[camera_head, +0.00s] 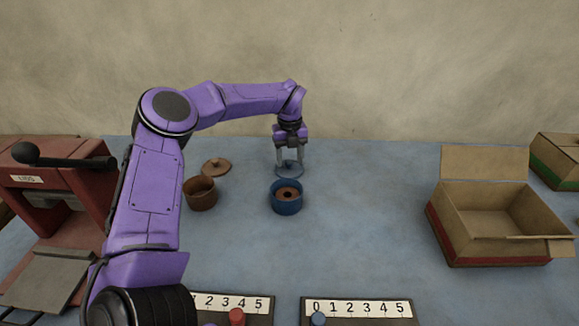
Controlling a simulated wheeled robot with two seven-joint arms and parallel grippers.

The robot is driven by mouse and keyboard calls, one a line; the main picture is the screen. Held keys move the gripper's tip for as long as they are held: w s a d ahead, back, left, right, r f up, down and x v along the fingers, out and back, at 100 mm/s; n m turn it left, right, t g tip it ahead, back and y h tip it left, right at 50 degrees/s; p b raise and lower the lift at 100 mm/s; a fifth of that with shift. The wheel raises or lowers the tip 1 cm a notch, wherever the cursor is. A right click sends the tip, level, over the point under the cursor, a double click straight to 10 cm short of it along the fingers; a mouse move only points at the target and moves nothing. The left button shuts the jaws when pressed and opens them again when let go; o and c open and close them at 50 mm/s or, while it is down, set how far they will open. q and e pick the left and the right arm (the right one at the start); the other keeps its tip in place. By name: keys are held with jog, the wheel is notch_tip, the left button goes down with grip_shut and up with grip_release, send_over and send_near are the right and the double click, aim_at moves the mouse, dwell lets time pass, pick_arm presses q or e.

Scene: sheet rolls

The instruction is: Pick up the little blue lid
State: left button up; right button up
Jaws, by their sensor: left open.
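The little blue lid (289,168) lies on the blue table behind the blue pot. My left gripper (290,164) points down over the lid, its two fingers apart, one on each side of it. Whether the fingers touch the lid is too small to tell. The round blue pot (287,203) stands open just in front, with something brown inside. My right gripper does not show.
A brown pot (201,196) and its brown lid (216,166) are to the left. A red press-like machine (85,202) stands far left. An open cardboard box (460,229) is at right. Number boards (350,321) lie at the front. The table between pot and box is clear.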

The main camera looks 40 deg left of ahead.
pick_arm(q)
jog(key=shift+s+a+f, duration=0.1)
jog(key=shift+s+f, duration=0.1)
jog(key=shift+f, duration=0.05)
jog(key=shift+w, duration=0.1)
jog(key=c, duration=0.4)
grip_shut()
